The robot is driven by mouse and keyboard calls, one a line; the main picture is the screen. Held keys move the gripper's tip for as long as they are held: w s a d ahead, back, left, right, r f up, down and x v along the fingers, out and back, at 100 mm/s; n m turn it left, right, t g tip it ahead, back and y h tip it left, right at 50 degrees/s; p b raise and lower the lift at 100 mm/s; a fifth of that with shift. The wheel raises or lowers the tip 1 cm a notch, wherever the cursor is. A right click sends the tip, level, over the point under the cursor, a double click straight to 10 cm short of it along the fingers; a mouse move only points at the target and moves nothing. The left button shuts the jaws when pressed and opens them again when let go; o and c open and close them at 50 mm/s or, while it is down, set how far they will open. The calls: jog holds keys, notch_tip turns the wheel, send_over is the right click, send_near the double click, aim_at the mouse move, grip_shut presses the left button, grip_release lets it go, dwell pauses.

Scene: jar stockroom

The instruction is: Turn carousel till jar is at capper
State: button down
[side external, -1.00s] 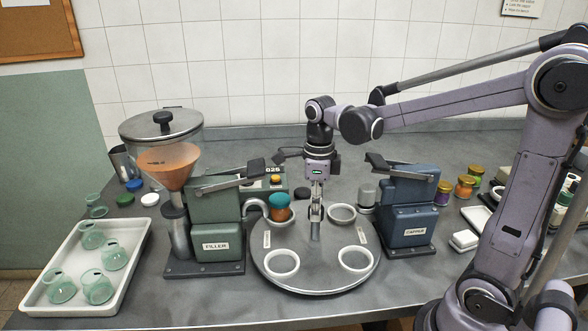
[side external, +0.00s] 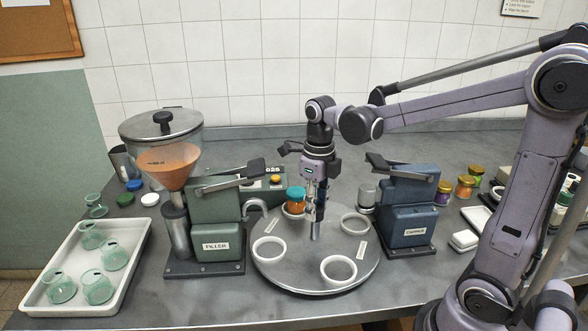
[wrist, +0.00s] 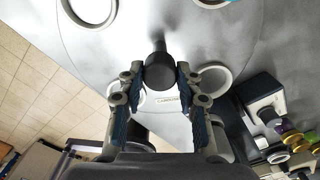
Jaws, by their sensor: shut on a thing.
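The round grey carousel (side external: 300,284) stands between the filler and the capper. An orange-filled jar with a teal lid (side external: 296,194) sits in its back-left ring holder, beside the filler's spout. The blue capper (side external: 404,225) is to the right, and an empty ring holder (side external: 354,224) is near it. My gripper (side external: 317,209) is over the middle of the disc, shut on the upright centre post (side external: 315,232). In the wrist view the dark round top of the post (wrist: 160,72) shows between my fingers; whether both pads touch it is hard to see.
The green filler (side external: 216,230) stands close to the carousel's left. A white tray (side external: 130,272) with several empty jars is at far left. Coloured lids (side external: 150,199) lie near it. Small filled jars (side external: 465,186) stand right of the capper.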

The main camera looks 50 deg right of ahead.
jog(key=shift+s+f+m, duration=0.1)
jog(key=shift+m, duration=0.2)
dwell(0.4)
jog(key=c, duration=0.9)
grip_release()
notch_tip(320, 180, up, 12)
